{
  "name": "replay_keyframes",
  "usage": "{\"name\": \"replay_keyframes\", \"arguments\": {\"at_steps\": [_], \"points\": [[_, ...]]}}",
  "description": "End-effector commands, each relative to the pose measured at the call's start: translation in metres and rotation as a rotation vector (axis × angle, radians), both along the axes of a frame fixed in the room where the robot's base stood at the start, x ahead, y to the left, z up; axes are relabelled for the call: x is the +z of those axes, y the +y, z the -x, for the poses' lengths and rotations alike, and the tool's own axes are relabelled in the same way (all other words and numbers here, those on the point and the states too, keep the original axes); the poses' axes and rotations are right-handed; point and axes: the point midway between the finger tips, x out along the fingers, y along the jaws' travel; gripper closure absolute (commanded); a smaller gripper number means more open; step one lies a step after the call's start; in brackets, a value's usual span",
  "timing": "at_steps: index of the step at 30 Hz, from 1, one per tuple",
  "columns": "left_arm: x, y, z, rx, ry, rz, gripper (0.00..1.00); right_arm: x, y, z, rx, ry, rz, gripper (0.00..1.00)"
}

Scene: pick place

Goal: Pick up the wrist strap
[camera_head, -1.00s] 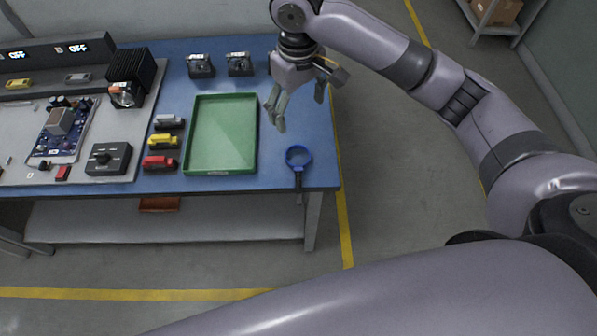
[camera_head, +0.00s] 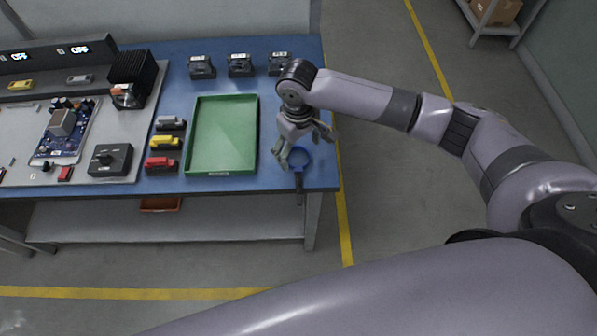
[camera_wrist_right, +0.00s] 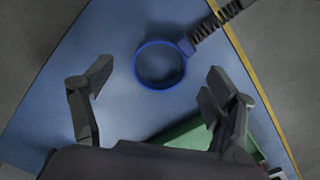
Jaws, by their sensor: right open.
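The wrist strap is a blue ring with a dark coiled cord. In the head view the wrist strap (camera_head: 299,174) lies near the table's front right corner, its cord hanging over the front edge. My right gripper (camera_head: 302,152) is open just above it, and its fingers hide part of the ring. In the right wrist view the wrist strap (camera_wrist_right: 184,48) lies ahead of the two spread fingers of my right gripper (camera_wrist_right: 152,88), with the ring roughly between them and nothing held. No left gripper shows in any view.
A green tray (camera_head: 190,140) lies left of the wrist strap. Red, yellow and grey items (camera_head: 163,142) stand left of the tray. Several black devices (camera_head: 240,66) stand along the back of the blue table (camera_head: 270,186).

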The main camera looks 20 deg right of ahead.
Motion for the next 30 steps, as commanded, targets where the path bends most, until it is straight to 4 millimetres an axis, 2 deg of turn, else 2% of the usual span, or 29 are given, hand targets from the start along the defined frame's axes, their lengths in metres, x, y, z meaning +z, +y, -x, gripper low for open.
{"name": "replay_keyframes", "arguments": {"at_steps": [3,6,14,30], "points": [[0.003,0.0,0.0,0.0,0.0,0.0,0.39,-0.018,0.0,0.001,-0.001,0.003,0.001,0.21],[0.003,0.0,0.0,0.0,0.0,0.0,0.39,-0.026,0.0,0.001,0.0,0.001,0.001,0.21],[0.003,0.0,0.0,-0.001,0.0,0.0,0.39,-0.028,0.0,0.001,0.001,-0.001,0.001,0.21],[0.003,0.0,0.0,-0.001,0.0,0.0,0.39,-0.028,0.0,0.001,0.0,0.0,0.001,0.57]]}}
